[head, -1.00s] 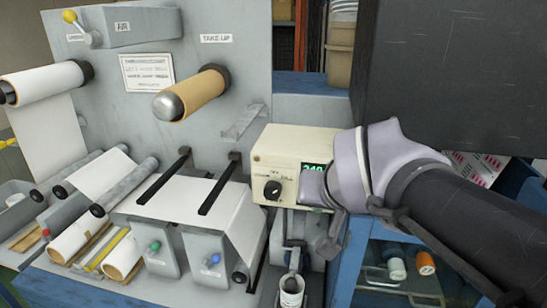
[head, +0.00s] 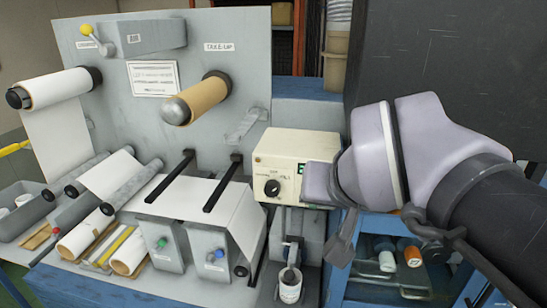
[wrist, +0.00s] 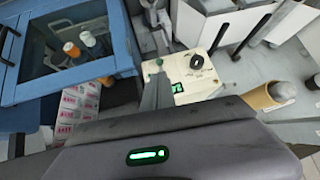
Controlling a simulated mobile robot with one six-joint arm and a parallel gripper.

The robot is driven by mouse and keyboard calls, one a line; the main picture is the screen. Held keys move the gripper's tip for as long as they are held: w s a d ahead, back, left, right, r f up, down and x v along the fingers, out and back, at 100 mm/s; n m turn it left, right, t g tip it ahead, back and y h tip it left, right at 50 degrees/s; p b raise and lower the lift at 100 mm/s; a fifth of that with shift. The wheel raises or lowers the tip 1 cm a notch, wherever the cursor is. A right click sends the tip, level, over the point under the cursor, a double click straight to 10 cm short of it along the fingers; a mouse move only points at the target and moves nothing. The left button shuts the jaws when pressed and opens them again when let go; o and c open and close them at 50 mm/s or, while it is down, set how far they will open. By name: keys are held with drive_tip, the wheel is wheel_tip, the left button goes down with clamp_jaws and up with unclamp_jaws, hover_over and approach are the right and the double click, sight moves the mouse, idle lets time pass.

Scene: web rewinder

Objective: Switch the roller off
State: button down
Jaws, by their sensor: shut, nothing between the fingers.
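The cream control box (head: 290,145) stands right of the winding machine's front. I cannot tell whether the fingertips touch the box. The take-up roller (head: 197,98) sticks out of the grey panel above left.
Two black bars (head: 222,182) stick out left of the box. Green (head: 161,242) and blue (head: 219,253) knobs sit on the lower blocks. A small cup (head: 290,286) stands below the box. A blue cabinet (head: 345,262) is below right, and a large dark panel (head: 440,70) is behind my arm.

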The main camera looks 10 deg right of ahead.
drive_tip(key=s+f+v, duration=0.1)
drive_tip(key=v, duration=0.3)
drive_tip(key=s+a+f+g+y+b, duration=0.1)
drive_tip(key=s+f+b, duration=0.2)
drive_tip(key=f, duration=0.7)
drive_tip(key=s+a+f+m+g+b, duration=0.1)
drive_tip(key=s+f+b, duration=0.2)
drive_tip(key=f+b, duration=0.4)
drive_tip(key=s+a+f+g+y+b, duration=0.1)
drive_tip(key=s+f+b, duration=0.2)
drive_tip(key=f, duration=1.1)
drive_tip(key=b, duration=0.2)
drive_tip(key=shift+a+f+m+y+b, duration=0.2)
drive_tip(key=shift+m+y+b, duration=0.1)
drive_tip(key=shift+b, duration=0.1)
